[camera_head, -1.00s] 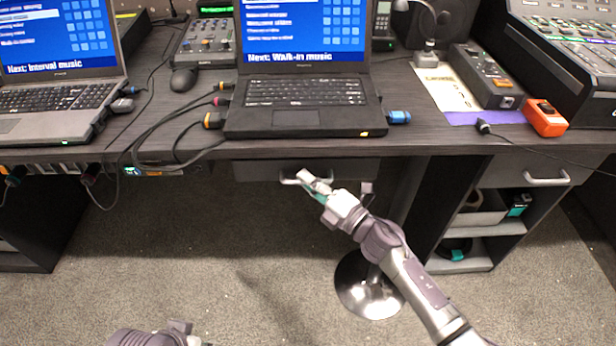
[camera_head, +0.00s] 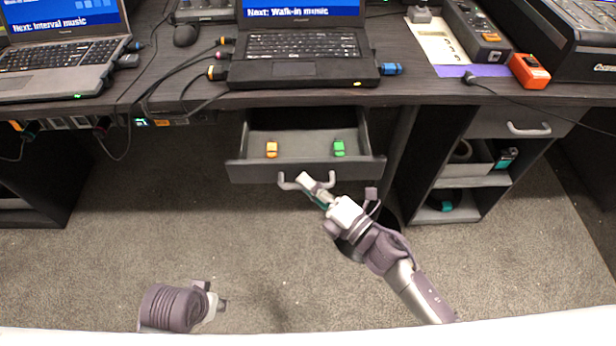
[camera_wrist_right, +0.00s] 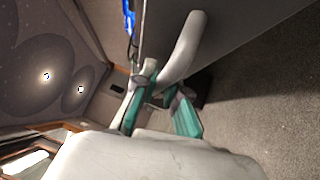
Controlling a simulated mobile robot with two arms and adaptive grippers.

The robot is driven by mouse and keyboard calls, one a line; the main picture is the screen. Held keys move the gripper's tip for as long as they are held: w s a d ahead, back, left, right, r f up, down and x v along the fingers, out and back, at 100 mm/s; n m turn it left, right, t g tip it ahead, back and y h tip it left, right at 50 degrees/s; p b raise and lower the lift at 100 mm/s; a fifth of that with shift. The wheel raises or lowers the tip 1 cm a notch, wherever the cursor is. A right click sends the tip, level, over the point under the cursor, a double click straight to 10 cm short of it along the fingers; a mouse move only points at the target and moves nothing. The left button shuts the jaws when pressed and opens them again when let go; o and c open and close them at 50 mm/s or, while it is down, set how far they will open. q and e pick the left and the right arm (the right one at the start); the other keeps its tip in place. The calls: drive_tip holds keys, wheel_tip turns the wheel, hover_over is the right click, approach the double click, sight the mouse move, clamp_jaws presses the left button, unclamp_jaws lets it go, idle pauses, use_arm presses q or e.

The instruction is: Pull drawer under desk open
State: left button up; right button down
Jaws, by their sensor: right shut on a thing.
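The drawer (camera_head: 290,141) under the desk (camera_head: 300,98) stands pulled out, and its grey inside shows in the head view. An orange item (camera_head: 271,149) and a green item (camera_head: 339,148) lie in it. My right gripper (camera_head: 309,184) is shut on the drawer's handle (camera_head: 285,181) at the front. In the right wrist view, the light curved handle (camera_wrist_right: 185,45) runs to the teal-padded fingers (camera_wrist_right: 158,108). My left gripper (camera_head: 218,303) is low at the left of the head view, away from the drawer. Its fingertips are too unclear to judge.
A black laptop (camera_head: 303,70) stands on the desk above the drawer, with cables at its left. A shelf cabinet (camera_head: 470,170) with a handled drawer stands to the right. Carpet (camera_head: 150,240) lies open below and in front of the drawer.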

idle(0.3)
drive_tip(key=c, duration=1.2)
unclamp_jaws()
drive_tip(key=shift+d, duration=0.1)
drive_tip(key=v, duration=1.2)
